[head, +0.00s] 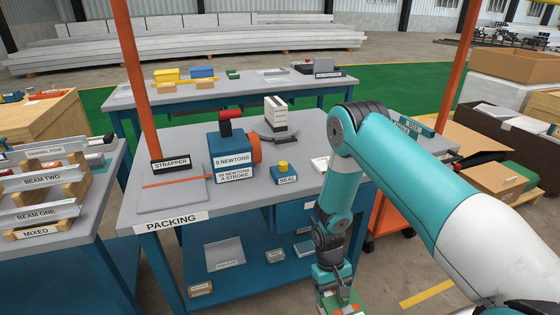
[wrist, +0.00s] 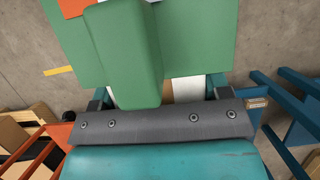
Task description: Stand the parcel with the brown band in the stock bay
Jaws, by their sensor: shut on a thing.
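My gripper (head: 340,297) is low at the bottom of the head view, in front of the packing bench, with the arm reaching down to it. It is shut on a green parcel (wrist: 130,55), which fills the upper middle of the wrist view. White patches and a small brown strip (wrist: 167,89) show beside the green block, close to the gripper's grey body; this looks like the brown band, mostly hidden. In the head view only a little of the parcel shows. A small sign (head: 409,127), apparently reading STOCK, stands at the bench's right end; the bay there is largely hidden by my arm.
The packing bench (head: 180,225) carries a strapper (head: 170,165), a blue tensioner (head: 228,160), a seal block (head: 284,174) and a white stack (head: 276,112). A beam rack (head: 45,190) stands left. Cardboard boxes (head: 490,170) and an orange trolley (head: 390,215) stand right.

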